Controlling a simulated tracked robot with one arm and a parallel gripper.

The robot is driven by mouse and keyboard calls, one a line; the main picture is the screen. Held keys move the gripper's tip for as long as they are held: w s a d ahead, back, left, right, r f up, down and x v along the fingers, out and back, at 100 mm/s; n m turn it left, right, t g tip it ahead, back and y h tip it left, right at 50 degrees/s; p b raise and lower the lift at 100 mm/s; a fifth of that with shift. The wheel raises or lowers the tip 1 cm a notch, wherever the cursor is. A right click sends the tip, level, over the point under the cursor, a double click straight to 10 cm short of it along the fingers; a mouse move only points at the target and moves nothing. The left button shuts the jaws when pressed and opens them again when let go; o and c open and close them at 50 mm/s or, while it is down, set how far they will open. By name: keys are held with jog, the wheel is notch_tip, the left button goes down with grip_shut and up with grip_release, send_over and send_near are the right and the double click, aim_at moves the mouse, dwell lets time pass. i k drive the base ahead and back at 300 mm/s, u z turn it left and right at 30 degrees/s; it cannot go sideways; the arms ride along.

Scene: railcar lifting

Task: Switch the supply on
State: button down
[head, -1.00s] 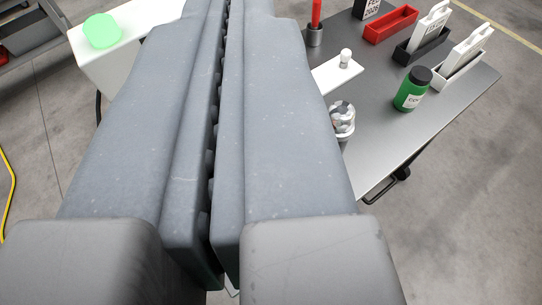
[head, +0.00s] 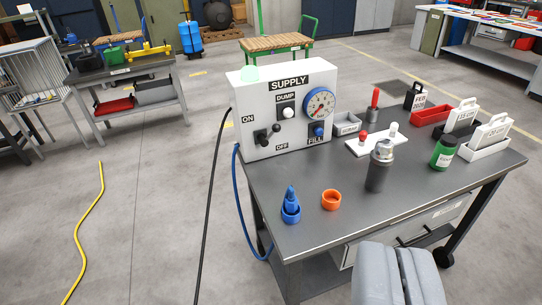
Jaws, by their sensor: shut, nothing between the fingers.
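The white supply box (head: 285,115) stands at the back left of the grey workbench in the head view. Its black lever switch (head: 268,133) sits between the ON label at upper left and the OFF label at lower right. I cannot tell which way the lever is set. A pale green lamp (head: 250,73) is on top of the box. The face also has a white DUMP knob (head: 287,112), a round gauge (head: 319,103) and a blue FILL knob (head: 319,131). My gripper (head: 396,262) is shut and empty, low in the picture, well apart from the box.
The workbench (head: 260,190) holds a blue fitting (head: 290,207), an orange ring (head: 331,199), a metal cylinder (head: 378,168), a green bottle (head: 444,152) and several trays. A blue hose (head: 243,215) and black cable (head: 212,190) hang left.

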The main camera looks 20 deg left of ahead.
aim_at(271, 134)
jog(key=u, duration=0.1)
jog(key=i, duration=1.65)
jog(key=z, duration=0.6)
